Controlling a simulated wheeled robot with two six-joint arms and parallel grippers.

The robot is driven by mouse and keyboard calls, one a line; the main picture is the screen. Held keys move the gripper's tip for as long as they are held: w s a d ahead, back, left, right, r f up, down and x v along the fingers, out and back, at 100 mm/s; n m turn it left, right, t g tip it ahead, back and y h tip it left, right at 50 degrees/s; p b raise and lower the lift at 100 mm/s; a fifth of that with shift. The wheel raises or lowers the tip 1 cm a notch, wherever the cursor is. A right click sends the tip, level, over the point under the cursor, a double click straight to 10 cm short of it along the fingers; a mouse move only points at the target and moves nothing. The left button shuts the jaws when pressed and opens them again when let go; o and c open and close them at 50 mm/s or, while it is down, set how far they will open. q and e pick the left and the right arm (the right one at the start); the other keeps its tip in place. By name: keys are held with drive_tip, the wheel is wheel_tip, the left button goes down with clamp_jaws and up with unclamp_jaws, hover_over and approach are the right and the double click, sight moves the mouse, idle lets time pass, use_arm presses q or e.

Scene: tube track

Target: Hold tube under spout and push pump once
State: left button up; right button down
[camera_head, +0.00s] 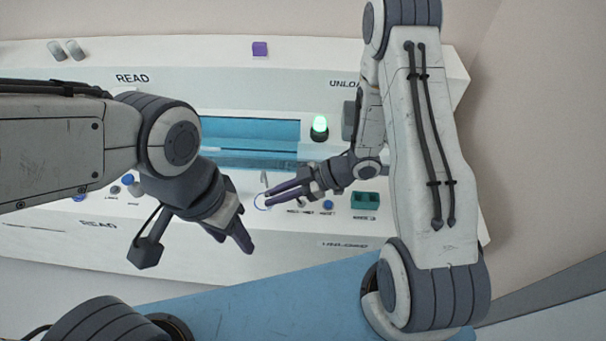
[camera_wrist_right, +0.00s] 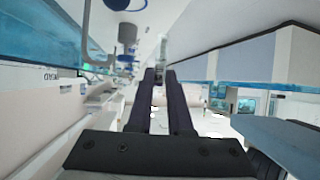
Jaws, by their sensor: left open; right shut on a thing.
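My right gripper (camera_head: 268,198) is shut at the front of the white station, beside a thin grey upright part (camera_head: 264,179) that may be the spout. In the right wrist view its two dark fingers (camera_wrist_right: 161,74) close on a small clear, greyish tube (camera_wrist_right: 163,49), which points away from the wrist. The tube is too small to make out in the head view. A grey rod-like fitting (camera_wrist_right: 127,33) stands left of the tube in the wrist view, apart from it. My left gripper (camera_head: 240,246) is open and empty, lower and left of the right one. I cannot make out the pump for certain.
The white station has a blue window (camera_head: 250,130), a lit green lamp (camera_head: 320,127), blue knobs (camera_head: 328,205) and a teal block (camera_head: 365,200) right of my right gripper. A purple block (camera_head: 260,48) sits on top. A blue surface (camera_head: 270,300) lies in front.

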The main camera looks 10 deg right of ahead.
drive_tip(key=s+a+f+n+g, duration=0.2)
drive_tip(key=s+a, duration=0.1)
drive_tip(key=a, duration=0.1)
drive_tip(key=shift+w+d+f+b, duration=0.35)
drive_tip(key=shift+w+b, duration=0.2)
drive_tip(key=shift+w, duration=0.4)
drive_tip(key=shift+w+d+f+b, duration=0.4)
drive_tip(key=shift+w+b, duration=0.1)
drive_tip(key=shift+w, duration=0.45)
drive_tip(key=shift+w+d+f+b, duration=0.35)
drive_tip(key=shift+w+b, duration=0.2)
drive_tip(key=shift+w, duration=0.4)
drive_tip(key=shift+w+d+f+p, duration=0.1)
drive_tip(key=shift+w+d+p, duration=0.05)
drive_tip(key=shift+w, duration=0.3)
drive_tip(key=shift+w+d+p, duration=0.1)
drive_tip(key=shift+w+p, duration=0.05)
drive_tip(key=shift+w, duration=0.3)
drive_tip(key=shift+w+d, duration=0.1)
drive_tip(key=shift+w, duration=0.3)
drive_tip(key=shift+w+d+p, duration=0.2)
drive_tip(key=shift+w+p, duration=0.15)
drive_tip(key=shift+w, duration=0.1)
drive_tip(key=shift+w, duration=0.1)
drive_tip(key=shift+w+d, duration=0.2)
drive_tip(key=shift+w, duration=0.3)
drive_tip(key=shift+p, duration=0.4)
drive_tip(key=shift+s+a, duration=0.1)
drive_tip(key=shift+s, duration=0.05)
